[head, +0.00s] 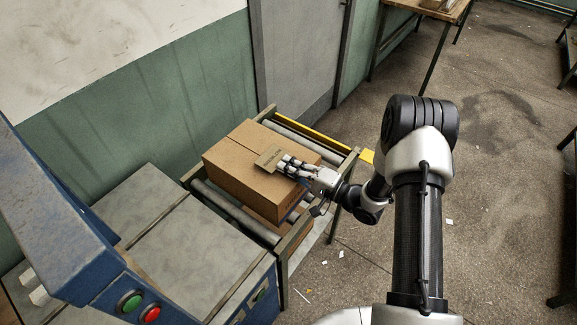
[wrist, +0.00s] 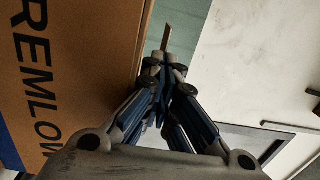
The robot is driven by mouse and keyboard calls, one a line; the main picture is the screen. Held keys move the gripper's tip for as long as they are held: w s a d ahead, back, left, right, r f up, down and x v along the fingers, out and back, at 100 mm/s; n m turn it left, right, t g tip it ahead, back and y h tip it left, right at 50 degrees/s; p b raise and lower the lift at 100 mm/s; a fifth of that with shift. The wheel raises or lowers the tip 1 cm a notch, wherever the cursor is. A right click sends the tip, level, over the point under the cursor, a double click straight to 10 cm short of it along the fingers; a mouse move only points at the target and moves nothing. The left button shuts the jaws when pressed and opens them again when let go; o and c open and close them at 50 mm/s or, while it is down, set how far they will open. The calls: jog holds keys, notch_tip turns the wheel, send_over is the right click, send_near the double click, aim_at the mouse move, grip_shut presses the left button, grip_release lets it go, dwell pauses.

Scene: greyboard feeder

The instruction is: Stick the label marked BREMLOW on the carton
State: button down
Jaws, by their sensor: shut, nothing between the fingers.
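The brown carton (head: 243,172) rests on the roller conveyor in the head view. A small flat tan piece (head: 268,159), probably the label, shows over the carton's top at my fingertips; its marking is too small to read there.
The roller conveyor (head: 236,211) has side rails close around the carton. A grey-topped machine (head: 178,240) with a green and a red button stands at front left. A grey door (head: 297,55) and green wall are behind. The floor at right is mostly open, with small scraps.

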jog(key=shift+s+f, duration=0.35)
jog(key=shift+f, duration=0.5)
jog(key=c, duration=2.3)
grip_release()
jog(key=shift+o, duration=1.9)
jog(key=shift+s+d, duration=0.1)
jog(key=shift+d, duration=0.05)
jog(key=shift+o, duration=1)
jog(key=r+v, duration=0.1)
jog(key=v, duration=0.6)
jog(key=shift+d, duration=0.3)
jog(key=shift+r, duration=0.2)
